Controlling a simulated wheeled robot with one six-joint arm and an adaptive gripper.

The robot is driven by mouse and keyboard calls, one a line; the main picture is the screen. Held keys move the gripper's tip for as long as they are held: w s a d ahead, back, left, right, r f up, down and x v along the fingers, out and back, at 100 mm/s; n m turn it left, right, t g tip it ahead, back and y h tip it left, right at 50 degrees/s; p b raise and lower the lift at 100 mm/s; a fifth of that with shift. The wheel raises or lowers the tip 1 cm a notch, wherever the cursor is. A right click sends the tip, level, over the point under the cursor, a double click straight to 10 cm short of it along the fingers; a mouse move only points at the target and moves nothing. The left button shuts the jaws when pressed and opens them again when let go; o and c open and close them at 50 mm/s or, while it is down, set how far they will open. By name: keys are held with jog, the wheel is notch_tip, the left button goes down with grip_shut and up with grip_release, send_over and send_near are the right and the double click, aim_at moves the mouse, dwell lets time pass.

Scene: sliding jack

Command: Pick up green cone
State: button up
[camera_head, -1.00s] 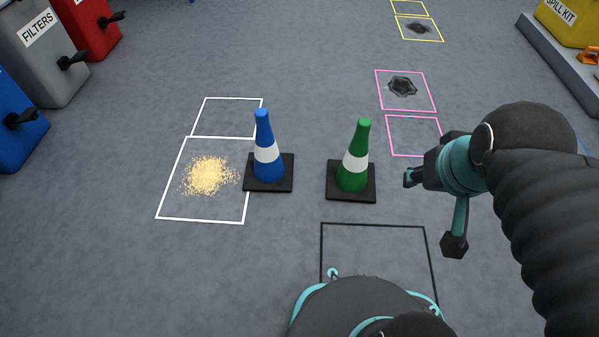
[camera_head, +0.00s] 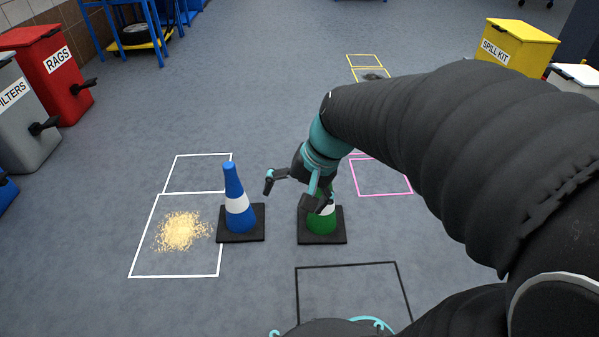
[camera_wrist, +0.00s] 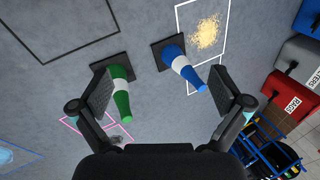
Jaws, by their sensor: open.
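The green cone (camera_head: 323,222) with a white band stands upright on a black square base on the floor. In the head view my gripper hides its top. My gripper (camera_head: 288,189) is open and empty, above the floor over the green cone and reaching toward the gap beside the blue cone. In the wrist view the green cone (camera_wrist: 121,94) lies near the left finger, and the blue cone (camera_wrist: 182,68) is between the fingers' lines, nearer the right. My gripper (camera_wrist: 165,100) has its fingers wide apart there. The blue cone (camera_head: 237,199) stands left of the green one.
Yellow powder (camera_head: 181,231) lies in a white floor outline left of the blue cone. A black outline (camera_head: 349,266) is in front, and a pink outline (camera_head: 382,190) behind right. Bins, including a red one (camera_head: 52,80), stand at far left. Floor around the cones is otherwise clear.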

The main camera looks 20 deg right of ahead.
jog(key=w+d+f+m+t+y+p, duration=0.1)
jog(key=w+d+f+m+y, duration=0.2)
jog(key=w+d+f+m, duration=0.35)
jog(key=w+d+f+m+t+y+p, duration=0.1)
jog(key=w+d+f+m+y, duration=0.3)
jog(key=w+f, duration=0.4)
jog(key=m+t+h+p, duration=0.2)
jog(key=m+t+h, duration=0.2)
jog(key=m+t, duration=0.7)
send_near(331, 208)
jog(key=w+a+m+g, duration=0.1)
jog(key=w, duration=0.1)
jog(key=w+a+m+g, duration=0.1)
jog(key=w, duration=0.2)
jog(key=w+a+m+g, duration=0.1)
jog(key=w, duration=0.1)
jog(key=shift+w+f, duration=0.4)
jog(key=shift+b+x, duration=0.3)
jog(key=shift+x, duration=2.65)
jog(key=shift+r, duration=0.25)
jog(key=c, duration=1.2)
